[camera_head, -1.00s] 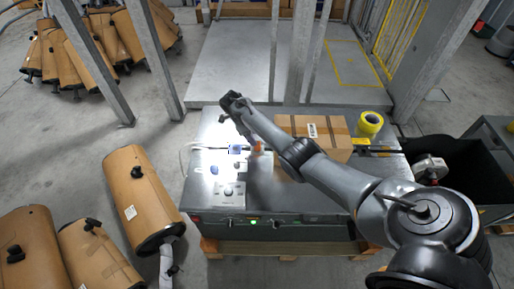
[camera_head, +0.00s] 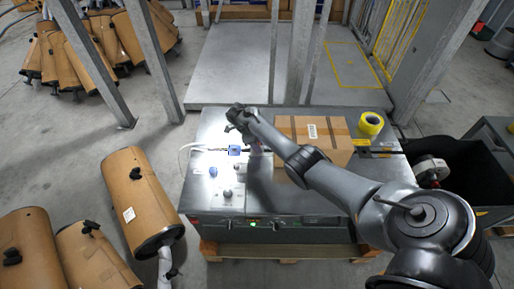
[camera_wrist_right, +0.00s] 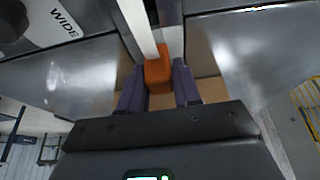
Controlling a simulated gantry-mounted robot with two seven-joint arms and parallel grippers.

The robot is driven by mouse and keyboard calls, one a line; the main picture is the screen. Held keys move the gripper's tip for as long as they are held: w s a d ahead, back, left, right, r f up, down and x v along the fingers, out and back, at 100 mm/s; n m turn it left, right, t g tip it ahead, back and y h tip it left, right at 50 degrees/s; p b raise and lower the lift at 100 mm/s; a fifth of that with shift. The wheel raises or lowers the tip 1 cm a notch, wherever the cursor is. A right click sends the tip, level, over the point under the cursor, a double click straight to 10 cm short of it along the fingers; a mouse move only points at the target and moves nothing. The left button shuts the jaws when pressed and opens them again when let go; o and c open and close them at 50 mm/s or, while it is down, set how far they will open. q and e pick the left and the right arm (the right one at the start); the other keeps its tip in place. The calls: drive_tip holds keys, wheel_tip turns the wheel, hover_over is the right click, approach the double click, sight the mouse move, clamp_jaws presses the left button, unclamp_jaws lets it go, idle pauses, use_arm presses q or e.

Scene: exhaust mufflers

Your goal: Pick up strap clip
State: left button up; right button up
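My right arm reaches in from the right in the head view. Its gripper (camera_head: 255,148) points down over the workbench, and the arm hides part of it. In the right wrist view its two purple fingers (camera_wrist_right: 159,88) stand on either side of an orange block (camera_wrist_right: 158,68), likely the strap clip. A pale strap (camera_wrist_right: 137,22) runs up from the block. The fingers look very close to the block's sides; I cannot tell whether they touch it. In the head view the block is hidden. A blue piece (camera_head: 234,150) lies left of the gripper. My left gripper is not in view.
A cardboard carton (camera_head: 312,131) stands on the metal workbench (camera_head: 290,197), right of the gripper. A yellow tape roll (camera_head: 371,122) sits at the back right. Small knobs (camera_head: 228,193) are at the left.

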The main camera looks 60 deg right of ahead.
drive_tip(key=c, duration=0.4)
wheel_tip(320, 180, up, 9)
drive_tip(key=p, duration=0.4)
drive_tip(key=shift+f, duration=0.15)
drive_tip(key=shift+r, duration=0.65)
